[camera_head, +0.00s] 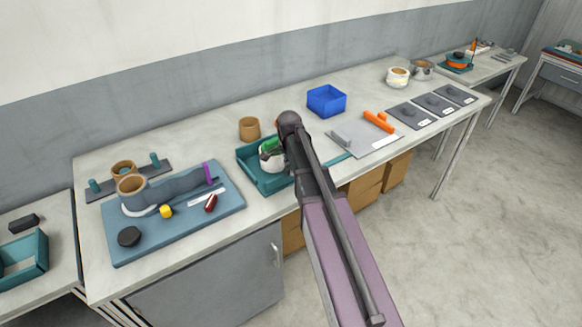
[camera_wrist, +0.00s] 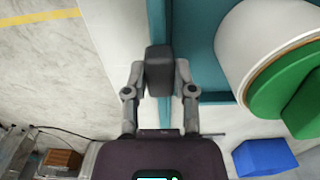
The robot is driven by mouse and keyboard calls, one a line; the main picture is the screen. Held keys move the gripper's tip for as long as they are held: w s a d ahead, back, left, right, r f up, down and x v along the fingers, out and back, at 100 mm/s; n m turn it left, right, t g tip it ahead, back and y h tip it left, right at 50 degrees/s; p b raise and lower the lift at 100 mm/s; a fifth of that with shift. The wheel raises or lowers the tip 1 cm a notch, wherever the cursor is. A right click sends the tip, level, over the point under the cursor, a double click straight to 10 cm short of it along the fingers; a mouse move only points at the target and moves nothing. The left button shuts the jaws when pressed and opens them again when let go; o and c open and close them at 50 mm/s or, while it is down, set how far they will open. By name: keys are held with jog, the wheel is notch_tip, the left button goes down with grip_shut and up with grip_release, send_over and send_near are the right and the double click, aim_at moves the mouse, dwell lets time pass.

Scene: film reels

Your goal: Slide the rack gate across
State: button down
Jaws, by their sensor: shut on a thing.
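The teal rack (camera_head: 262,183) is an open tray on the long table, partly behind my arm. It holds a white round thing with a green top (camera_head: 270,155). In the wrist view, my gripper (camera_wrist: 158,73) is shut on a dark grey block (camera_wrist: 158,66) at the rack's edge, with one finger on each side. The block looks like the gate's handle. Teal strips run along the edge above and below it. The white and green thing (camera_wrist: 275,92) is close by on the right. My arm hides the gripper and the handle in the head view.
A blue bin (camera_head: 326,101) and a brown round pot (camera_head: 249,128) stand behind the rack. A blue mat (camera_head: 225,215) with several small things lies left. The floor in front is clear.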

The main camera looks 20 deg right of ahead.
jog(key=shift+a, duration=0.35)
jog(key=c, duration=0.5)
grip_release()
jog(key=shift+s, duration=0.1)
jog(key=shift+o, duration=0.3)
jog(key=shift+d, duration=0.15)
